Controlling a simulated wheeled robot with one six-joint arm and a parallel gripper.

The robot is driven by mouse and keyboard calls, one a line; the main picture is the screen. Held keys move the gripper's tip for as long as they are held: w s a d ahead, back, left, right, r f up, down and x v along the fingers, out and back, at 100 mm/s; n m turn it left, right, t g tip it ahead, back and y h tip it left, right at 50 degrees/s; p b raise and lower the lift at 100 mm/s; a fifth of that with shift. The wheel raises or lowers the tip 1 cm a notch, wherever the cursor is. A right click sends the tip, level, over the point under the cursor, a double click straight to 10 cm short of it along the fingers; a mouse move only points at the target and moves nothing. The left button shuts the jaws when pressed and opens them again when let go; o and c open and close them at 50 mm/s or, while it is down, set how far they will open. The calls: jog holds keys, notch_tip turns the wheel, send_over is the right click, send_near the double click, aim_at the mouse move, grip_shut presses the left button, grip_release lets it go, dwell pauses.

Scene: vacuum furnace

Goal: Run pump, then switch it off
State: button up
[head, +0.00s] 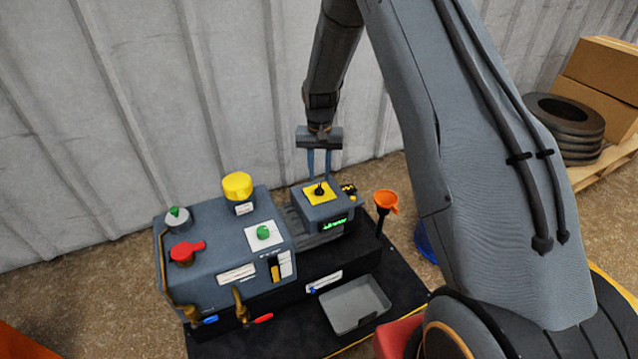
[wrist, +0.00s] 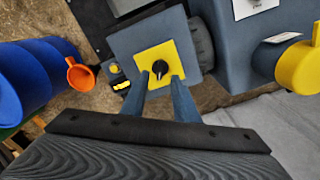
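The pump has a grey box with a yellow plate (head: 309,196) and a small black rotary knob (head: 319,189) on top. In the wrist view the knob (wrist: 160,68) sits on the yellow plate (wrist: 149,58), with a pale pointer mark. A green-lit display (head: 336,223) is on the box's front. My gripper (head: 319,179) points down just above the knob. In the wrist view its fingers (wrist: 158,82) are apart and empty, one on each side of the knob's near side. I cannot tell whether either finger touches it.
Left of the box is a larger grey body with a green button (head: 263,232), yellow cap (head: 237,186) and red handle (head: 186,251). An orange funnel (head: 386,200) stands close right of the box. A grey tray (head: 355,304) lies in front. A corrugated wall is behind.

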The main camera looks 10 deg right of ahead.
aim_at(320, 187)
jog(key=shift+f, duration=2.35)
grip_shut()
